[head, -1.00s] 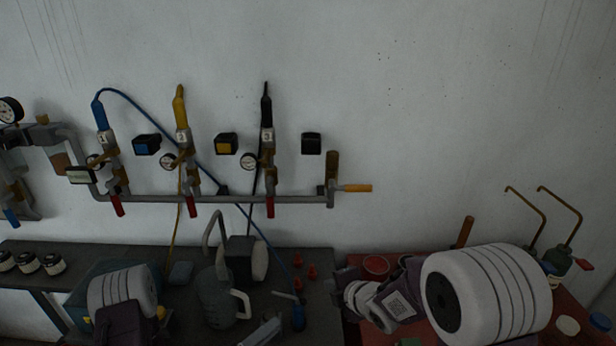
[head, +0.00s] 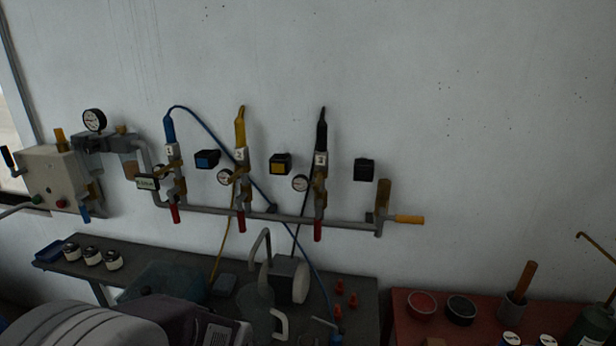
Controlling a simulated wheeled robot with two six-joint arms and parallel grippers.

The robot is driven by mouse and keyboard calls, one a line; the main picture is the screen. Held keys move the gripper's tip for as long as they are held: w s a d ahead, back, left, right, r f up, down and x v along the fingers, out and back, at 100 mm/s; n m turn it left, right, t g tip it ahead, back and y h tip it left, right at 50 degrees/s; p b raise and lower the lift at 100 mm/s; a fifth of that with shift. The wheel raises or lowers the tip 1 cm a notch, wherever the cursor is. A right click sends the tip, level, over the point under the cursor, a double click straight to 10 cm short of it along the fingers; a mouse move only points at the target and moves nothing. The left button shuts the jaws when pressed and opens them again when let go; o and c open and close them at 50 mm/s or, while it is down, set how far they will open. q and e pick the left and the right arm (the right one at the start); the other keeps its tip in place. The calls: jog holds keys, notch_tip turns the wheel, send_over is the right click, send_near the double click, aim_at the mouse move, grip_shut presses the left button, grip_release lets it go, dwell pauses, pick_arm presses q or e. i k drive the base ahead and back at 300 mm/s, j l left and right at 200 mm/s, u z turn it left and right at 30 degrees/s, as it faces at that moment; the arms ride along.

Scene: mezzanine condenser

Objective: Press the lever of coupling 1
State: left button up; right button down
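Coupling 1 (head: 171,154), with a white "1" label, is the leftmost of three couplings on the wall manifold. A blue hose end (head: 169,129) stands in its top. Brass parts (head: 179,186) show at its lower side, partly beside a small gauge; which of them is the lever is too small to tell. A red handle (head: 176,214) hangs under it at the pipe. My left arm crosses the bottom left, well below the coupling; its gripper is outside the picture. My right arm and gripper are not in view.
Couplings 2 (head: 240,156) and 3 (head: 320,158) stand to the right on the grey pipe (head: 281,218). A dark bench (head: 358,299) below holds a jug, jars and red caps. A red bench (head: 398,324) is at right. The wall in front of the couplings is unobstructed.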

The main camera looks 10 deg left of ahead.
aim_at(171, 192)
jog(key=u, duration=1.35)
jog(key=i+j+u, duration=0.15)
jog(key=i+u, duration=0.75)
jog(key=k+j, duration=0.05)
